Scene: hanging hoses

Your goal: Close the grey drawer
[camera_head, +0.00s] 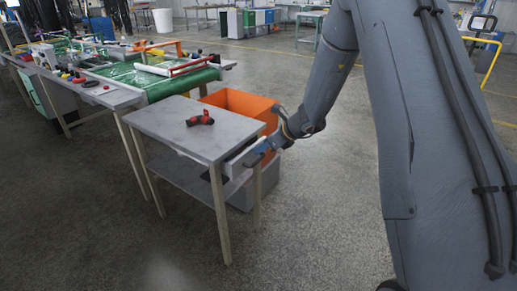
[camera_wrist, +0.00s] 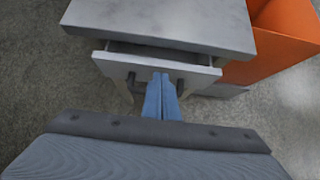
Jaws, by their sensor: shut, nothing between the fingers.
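The grey drawer (camera_wrist: 199,72) sits under the top of a small grey table (camera_wrist: 160,18) and is pulled partly out, with a dark gap showing behind its front panel in the wrist view. In the head view the drawer (camera_head: 238,158) sticks out on the table's right side. My gripper (camera_wrist: 162,82) is shut, its blue fingers together in front of the drawer's dark handle (camera_wrist: 178,86). The fingers hide the handle's middle, and I cannot tell whether they touch it. In the head view my gripper (camera_head: 258,156) is at the drawer front.
A long workbench (camera_head: 105,97) with a green surface stands at the left. The floor (camera_head: 320,215) to the right is clear.

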